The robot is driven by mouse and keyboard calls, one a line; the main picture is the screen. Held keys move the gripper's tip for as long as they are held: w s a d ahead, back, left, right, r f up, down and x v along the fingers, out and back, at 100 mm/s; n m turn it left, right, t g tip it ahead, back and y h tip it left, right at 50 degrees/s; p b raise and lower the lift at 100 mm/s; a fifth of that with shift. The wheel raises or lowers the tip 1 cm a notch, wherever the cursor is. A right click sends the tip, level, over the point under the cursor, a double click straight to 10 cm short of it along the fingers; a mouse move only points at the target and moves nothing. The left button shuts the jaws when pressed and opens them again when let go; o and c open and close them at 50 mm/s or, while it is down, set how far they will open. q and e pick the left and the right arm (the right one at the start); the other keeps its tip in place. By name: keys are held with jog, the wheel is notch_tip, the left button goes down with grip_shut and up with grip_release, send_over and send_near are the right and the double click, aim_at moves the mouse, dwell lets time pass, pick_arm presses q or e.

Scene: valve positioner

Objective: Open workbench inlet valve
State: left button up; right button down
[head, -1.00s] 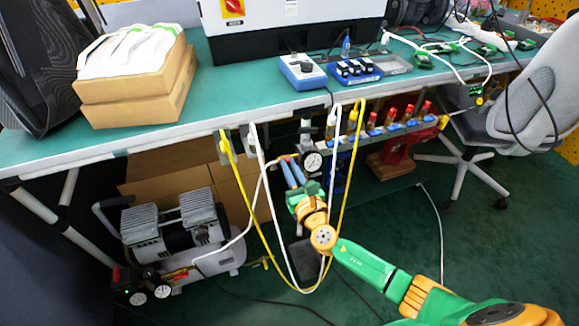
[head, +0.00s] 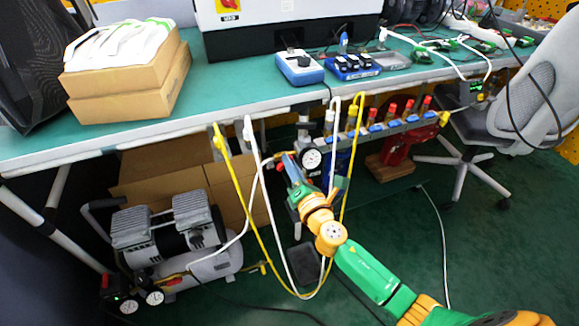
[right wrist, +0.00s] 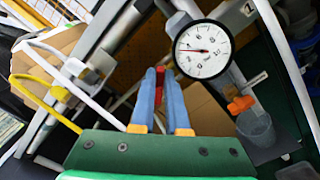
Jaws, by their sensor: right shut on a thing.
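The workbench inlet valve has a small red handle (right wrist: 160,74), seen in the right wrist view between my blue fingertips. My right gripper (right wrist: 161,78) is shut on this handle, and the fingers cover most of it. In the head view the right gripper (head: 287,160) reaches up under the bench's front edge, just left of a round white pressure gauge (head: 311,158). The gauge (right wrist: 203,50) also shows at the right of the fingers in the wrist view, its red needle pointing left. The valve body is mostly hidden. My left gripper is not in view.
Yellow and white hoses (head: 236,180) hang in loops around my right arm. A row of red-topped valves (head: 393,110) sits on a manifold to the right. A compressor (head: 170,245) stands on the floor at left. An orange knob (right wrist: 241,104) is right of the gripper.

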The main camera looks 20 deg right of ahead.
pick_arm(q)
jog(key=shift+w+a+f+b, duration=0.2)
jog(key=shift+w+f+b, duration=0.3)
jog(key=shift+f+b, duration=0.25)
pick_arm(e)
jog(key=shift+d+f+m, duration=0.1)
jog(key=shift+f+m, duration=0.15)
jog(key=shift+m, duration=1.75)
jog(key=shift+d+f+m, duration=0.1)
jog(key=shift+f+m, duration=0.1)
jog(key=shift+m, duration=1.8)
jog(key=c, duration=0.9)
grip_release()
pick_arm(q)
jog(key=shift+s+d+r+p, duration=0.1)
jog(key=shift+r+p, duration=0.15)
jog(key=shift+p, duration=0.05)
pick_arm(e)
jog(key=s, duration=0.7)
jog(key=shift+d, duration=0.1)
